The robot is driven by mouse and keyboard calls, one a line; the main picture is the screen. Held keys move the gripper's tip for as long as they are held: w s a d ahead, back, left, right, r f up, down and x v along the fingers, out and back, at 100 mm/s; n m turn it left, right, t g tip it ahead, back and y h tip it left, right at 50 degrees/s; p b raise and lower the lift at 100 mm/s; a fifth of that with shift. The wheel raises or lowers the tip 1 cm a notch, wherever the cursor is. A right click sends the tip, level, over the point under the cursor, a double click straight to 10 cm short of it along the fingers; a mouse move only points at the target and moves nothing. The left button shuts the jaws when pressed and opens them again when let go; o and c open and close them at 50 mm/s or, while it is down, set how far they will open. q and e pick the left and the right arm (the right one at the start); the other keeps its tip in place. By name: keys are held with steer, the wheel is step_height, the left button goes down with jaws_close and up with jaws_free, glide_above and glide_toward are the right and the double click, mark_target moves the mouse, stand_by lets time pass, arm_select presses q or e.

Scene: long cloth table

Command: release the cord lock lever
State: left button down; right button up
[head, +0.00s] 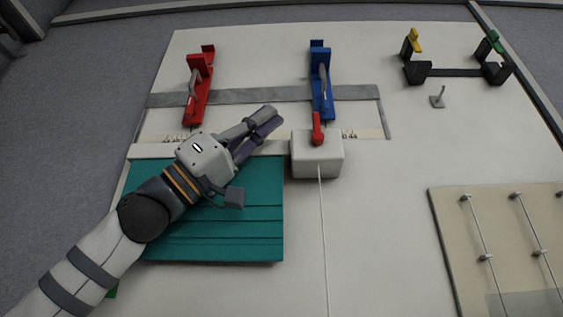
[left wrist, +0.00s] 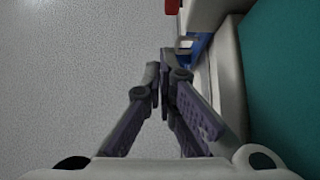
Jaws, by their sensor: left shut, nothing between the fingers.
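The cord lock is a white box (head: 317,162) on the table with a red lever (head: 317,130) on top. The lever points toward the far side in the head view. A thin white cord (head: 322,230) runs from the box toward the near edge. My left gripper (head: 273,117) is shut and empty, to the left of the box and lever and apart from the lever. In the left wrist view its fingers (left wrist: 163,72) meet at the tips. The white box (left wrist: 204,17) seems to show at the top there, with a bit of red (left wrist: 202,5). My right gripper is not in view.
A red clamp (head: 198,88) and a blue clamp (head: 321,85) stand behind on a grey strip (head: 270,94). A teal stepped panel (head: 235,235) lies under my left arm. A beige board with posts (head: 447,215) lies at right. A black bracket (head: 455,72) stands far right.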

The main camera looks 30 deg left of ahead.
mark_target(317, 127)
arm_select(q)
steer(key=w+d, duration=0.2)
steer(key=d, duration=0.1)
steer(key=shift+w+d, duration=0.1)
steer(key=shift+d, duration=0.1)
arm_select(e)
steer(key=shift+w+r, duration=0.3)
arm_select(q)
steer(key=g+y, duration=0.2)
steer(key=y, duration=0.1)
steer(key=r+g+y, duration=0.1)
steer(key=y, duration=0.1)
steer(key=shift+w+d+p, duration=0.15)
steer(key=shift+d+p, duration=0.2)
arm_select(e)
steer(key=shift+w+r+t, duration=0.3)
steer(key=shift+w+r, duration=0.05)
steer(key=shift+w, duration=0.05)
arm_select(q)
steer(key=shift+d, duration=0.1)
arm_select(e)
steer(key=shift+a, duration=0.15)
